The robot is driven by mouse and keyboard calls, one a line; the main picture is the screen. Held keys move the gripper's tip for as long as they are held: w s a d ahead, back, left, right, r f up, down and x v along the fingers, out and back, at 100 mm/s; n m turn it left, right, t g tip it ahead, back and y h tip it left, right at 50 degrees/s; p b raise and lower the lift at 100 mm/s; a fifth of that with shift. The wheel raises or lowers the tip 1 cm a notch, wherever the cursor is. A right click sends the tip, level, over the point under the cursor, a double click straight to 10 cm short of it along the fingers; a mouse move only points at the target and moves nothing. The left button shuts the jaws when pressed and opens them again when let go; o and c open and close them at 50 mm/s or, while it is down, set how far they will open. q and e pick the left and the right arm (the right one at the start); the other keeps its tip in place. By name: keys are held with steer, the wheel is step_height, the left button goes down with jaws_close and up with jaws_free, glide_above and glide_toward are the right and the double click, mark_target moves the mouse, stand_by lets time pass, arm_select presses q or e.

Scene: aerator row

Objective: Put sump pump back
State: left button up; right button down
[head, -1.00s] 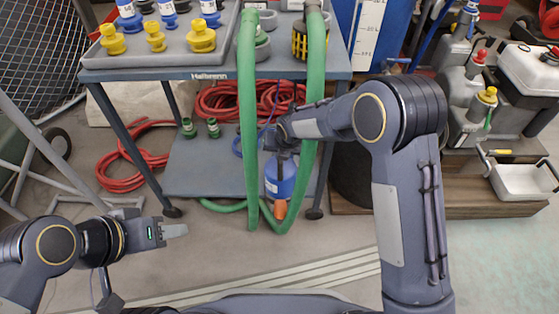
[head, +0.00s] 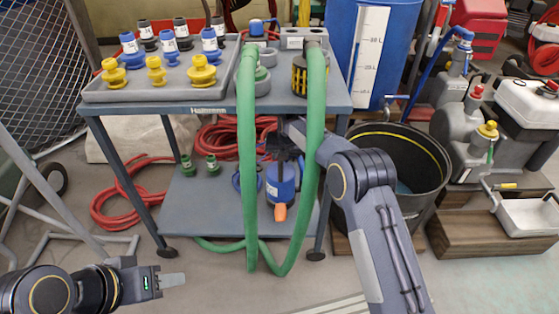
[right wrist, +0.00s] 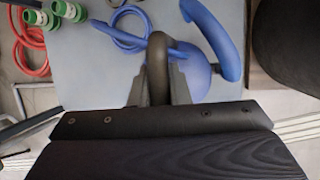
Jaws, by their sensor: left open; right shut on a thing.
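The sump pump (head: 281,187) is blue with an orange outlet at its front. It is upright over the lower shelf (head: 222,222) of the grey cart. My right gripper (head: 282,155) is shut on its dark handle from above. The right wrist view shows the handle (right wrist: 158,62) between the two fingers (right wrist: 159,88), with the blue pump body (right wrist: 193,75) behind. I cannot tell whether the pump's base touches the shelf. My left gripper (head: 171,280) is open and empty, low at the left, away from the cart.
A green hose (head: 247,170) hangs in a loop in front of the shelf, left and right of the pump. A blue hose coil (right wrist: 118,38) and green fittings (head: 198,164) lie on the shelf. A black tub (head: 428,170) stands right. The cart's top tray (head: 160,88) holds several fittings.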

steer(key=shift+w+r, duration=0.2)
steer(key=shift+w, duration=0.05)
steer(key=shift+f+b, duration=0.35)
step_height(320, 180, down, 3)
steer(key=shift+r+b, duration=0.1)
steer(key=shift+b, duration=0.85)
steer(key=c, duration=1.7)
jaws_free()
steer(key=shift+f, duration=0.25)
steer(key=o, duration=0.3)
steer(key=shift+o, duration=0.2)
